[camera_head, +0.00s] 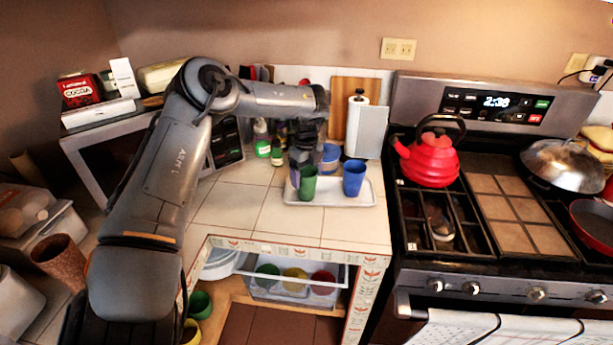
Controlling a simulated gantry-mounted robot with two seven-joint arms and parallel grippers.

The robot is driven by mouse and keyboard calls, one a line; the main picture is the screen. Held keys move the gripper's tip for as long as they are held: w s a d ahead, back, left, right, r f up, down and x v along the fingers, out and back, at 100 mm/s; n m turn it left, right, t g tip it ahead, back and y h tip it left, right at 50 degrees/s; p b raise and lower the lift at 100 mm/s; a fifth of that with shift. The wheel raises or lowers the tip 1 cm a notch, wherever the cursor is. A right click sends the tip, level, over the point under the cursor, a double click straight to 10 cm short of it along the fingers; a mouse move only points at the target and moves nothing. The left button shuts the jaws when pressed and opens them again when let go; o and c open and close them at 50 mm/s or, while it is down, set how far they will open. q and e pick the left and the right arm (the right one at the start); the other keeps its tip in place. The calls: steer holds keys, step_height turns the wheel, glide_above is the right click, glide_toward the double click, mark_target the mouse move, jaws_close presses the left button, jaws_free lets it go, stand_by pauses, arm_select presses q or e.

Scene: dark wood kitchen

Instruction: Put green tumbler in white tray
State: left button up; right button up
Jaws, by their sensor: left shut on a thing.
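The green tumbler (308,184) is upright at the white tray (345,198), over its left part. I cannot tell whether its base touches the tray floor. My left gripper (304,166) reaches down from above and is shut on the green tumbler; its fingers are small and partly hidden. A blue tumbler (353,178) stands in the tray to the right of the green one. My right gripper is not in view.
Behind the tray are a blue-lidded container (330,154), small bottles (277,152) and a paper towel holder (357,127). The stove with a red kettle (433,160) is to the right. The tiled counter (285,222) in front is clear. A drawer below holds several cups.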

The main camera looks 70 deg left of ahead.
arm_select(q)
steer(key=shift+f, duration=0.15)
steer(key=shift+f, duration=0.1)
steer(key=o, duration=0.9)
steer(key=shift+r, duration=0.35)
step_height(320, 180, up, 12)
steer(key=p, duration=0.2)
steer(key=shift+f, duration=0.15)
